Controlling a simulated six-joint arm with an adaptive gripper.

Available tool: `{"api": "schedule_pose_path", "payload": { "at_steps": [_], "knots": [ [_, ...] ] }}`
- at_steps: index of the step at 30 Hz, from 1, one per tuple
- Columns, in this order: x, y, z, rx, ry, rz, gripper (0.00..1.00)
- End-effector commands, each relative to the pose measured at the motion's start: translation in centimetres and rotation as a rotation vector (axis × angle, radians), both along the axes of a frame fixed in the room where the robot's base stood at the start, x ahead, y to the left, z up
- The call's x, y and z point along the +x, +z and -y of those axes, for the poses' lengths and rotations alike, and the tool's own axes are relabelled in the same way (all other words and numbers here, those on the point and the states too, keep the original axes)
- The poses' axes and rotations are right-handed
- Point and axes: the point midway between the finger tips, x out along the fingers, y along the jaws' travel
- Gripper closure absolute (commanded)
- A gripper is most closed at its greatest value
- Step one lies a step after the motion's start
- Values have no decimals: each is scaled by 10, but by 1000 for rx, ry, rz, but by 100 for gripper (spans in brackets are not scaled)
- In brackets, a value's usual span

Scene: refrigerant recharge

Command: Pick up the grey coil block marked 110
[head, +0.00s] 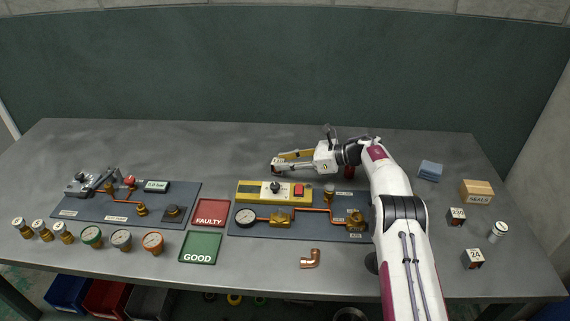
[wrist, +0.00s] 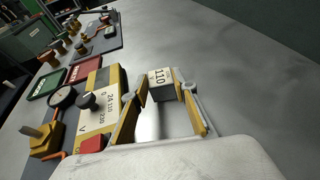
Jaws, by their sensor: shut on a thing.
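The coil block marked 110 (wrist: 160,77) shows in the wrist view, with a white label face and dark grey sides. My gripper (wrist: 163,92) is shut on it, one yellow finger on each side at the fingertips. In the head view my gripper (head: 278,163) is behind the yellow meter box, over the grey table. The block is hard to make out there, and I cannot tell whether it touches the table.
The yellow meter box (head: 274,192) with a knob and red button stands just in front of my gripper. A panel with copper pipes (head: 300,230) lies before it. Red FAULTY (head: 211,212) and green GOOD (head: 200,247) trays are left. Another block marked 24 (head: 472,259) sits right.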

Motion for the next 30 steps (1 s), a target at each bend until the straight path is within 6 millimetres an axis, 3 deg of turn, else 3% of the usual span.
{"api": "schedule_pose_path", "payload": {
  "at_steps": [18, 30],
  "knots": [
    [1, 80, 0, 2, 0, 3, 97],
    [0, 93, 0, 1, 0, 1, 97]
  ]
}}
